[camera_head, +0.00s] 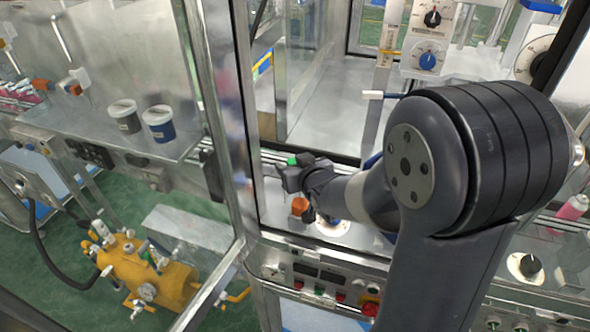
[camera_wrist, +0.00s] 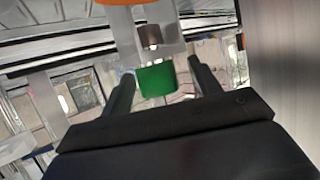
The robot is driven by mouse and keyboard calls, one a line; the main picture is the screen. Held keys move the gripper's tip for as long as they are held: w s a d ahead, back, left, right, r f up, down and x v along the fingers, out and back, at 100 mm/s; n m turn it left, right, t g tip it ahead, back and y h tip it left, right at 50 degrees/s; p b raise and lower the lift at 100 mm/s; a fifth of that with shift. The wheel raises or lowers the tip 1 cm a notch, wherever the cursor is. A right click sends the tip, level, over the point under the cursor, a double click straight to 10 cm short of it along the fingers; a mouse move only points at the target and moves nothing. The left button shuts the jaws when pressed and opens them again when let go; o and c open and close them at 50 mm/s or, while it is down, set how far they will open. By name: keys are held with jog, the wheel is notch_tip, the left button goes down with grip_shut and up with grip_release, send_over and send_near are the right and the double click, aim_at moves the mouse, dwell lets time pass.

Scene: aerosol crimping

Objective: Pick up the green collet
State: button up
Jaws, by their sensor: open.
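The green collet (camera_wrist: 155,80) shows in the middle of the wrist view, below a brown metal piece (camera_wrist: 150,37) inside a clear part of the machine. My gripper (camera_wrist: 161,71) is open, with one dark finger on each side of the collet in the picture. A gap shows between the collet and each finger; I cannot tell how deep the collet sits between them. In the head view a small green piece (camera_head: 292,160) shows just above my gripper (camera_head: 287,180), which hides part of the machine behind it.
An orange piece (camera_head: 299,205) sits below my gripper in the head view. Glass panels and a metal door post (camera_head: 222,110) stand close at left. A control panel (camera_head: 325,283) runs along the front. A yellow tank (camera_head: 150,270) stands on the floor at lower left.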

jog(key=shift+c, duration=0.2)
jog(key=c, duration=1.2)
notch_tip(320, 180, up, 10)
jog(key=p, duration=0.3)
